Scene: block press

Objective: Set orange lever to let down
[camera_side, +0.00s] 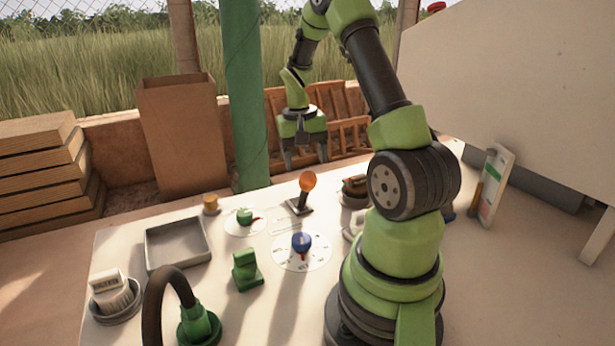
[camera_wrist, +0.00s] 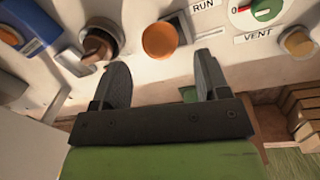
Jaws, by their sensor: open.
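The orange lever (camera_side: 308,181) has a round orange knob on a dark stem and stands tilted on a small dark base on the white table. In the wrist view its orange knob (camera_wrist: 160,40) shows beyond the fingers and between their lines, beside a dark slot and a RUN label. My gripper (camera_side: 305,160) is open and empty, pointing down above and just behind the knob in the side view. In the wrist view my gripper (camera_wrist: 158,75) has its two dark fingers well apart, and neither touches the knob. The lever's other label is not readable.
A blue knob (camera_side: 302,242) on a white dial and a green knob (camera_side: 244,216) on another dial are near the lever. A brown knob (camera_side: 355,186) stands close on the right. A grey tray (camera_side: 178,243) and a green block (camera_side: 246,271) lie left.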

